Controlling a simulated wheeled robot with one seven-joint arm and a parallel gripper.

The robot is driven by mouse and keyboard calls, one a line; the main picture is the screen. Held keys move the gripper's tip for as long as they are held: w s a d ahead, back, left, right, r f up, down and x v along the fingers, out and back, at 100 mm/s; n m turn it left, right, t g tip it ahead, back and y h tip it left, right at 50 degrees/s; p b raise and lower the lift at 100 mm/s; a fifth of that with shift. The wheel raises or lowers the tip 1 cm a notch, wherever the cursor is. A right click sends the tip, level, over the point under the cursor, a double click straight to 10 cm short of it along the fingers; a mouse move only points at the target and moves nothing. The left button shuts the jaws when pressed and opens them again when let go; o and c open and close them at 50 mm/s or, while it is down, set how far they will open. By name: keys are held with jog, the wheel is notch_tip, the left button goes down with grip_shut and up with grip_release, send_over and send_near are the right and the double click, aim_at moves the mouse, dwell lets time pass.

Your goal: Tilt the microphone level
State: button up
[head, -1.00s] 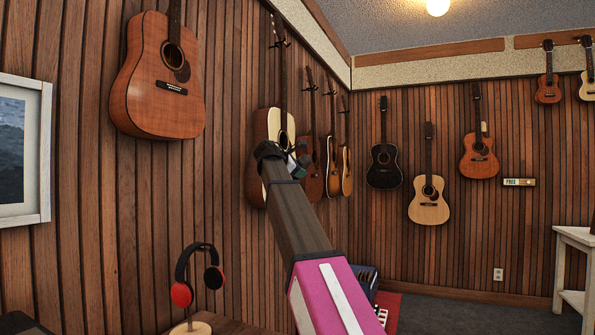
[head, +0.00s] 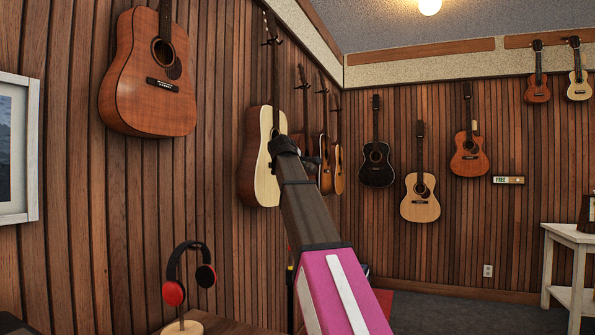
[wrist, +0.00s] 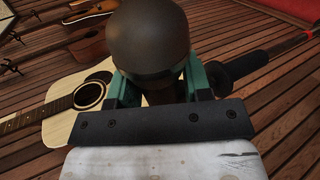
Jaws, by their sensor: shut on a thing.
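The microphone (wrist: 150,38) shows in the wrist view as a dark, rounded grey-brown head at the top middle. My gripper (wrist: 157,82) has its two green fingers on either side of it, shut on it. A dark bar with a thicker sleeve (wrist: 238,66) runs from beside the right finger toward the upper right. In the head view my gripper (head: 308,161) is at the far end of my raised arm, in front of the guitar wall. My arm hides most of the microphone there, so I cannot tell its tilt.
A pale acoustic guitar (head: 264,165) and several others hang on the slatted wall behind my gripper. Red and black headphones (head: 174,292) rest on a stand at the lower left. A white table (head: 570,240) stands at the right. The floor between is largely clear.

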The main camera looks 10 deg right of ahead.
jog(key=shift+s+d+f+m, duration=0.1)
jog(key=shift+d+f+m, duration=0.1)
jog(key=shift+m, duration=0.1)
dwell(0.4)
jog(key=o, duration=1.2)
jog(key=shift+s+r, duration=0.1)
jog(key=v, duration=1)
jog(key=shift+s, duration=0.3)
jog(key=shift+a+r, duration=0.1)
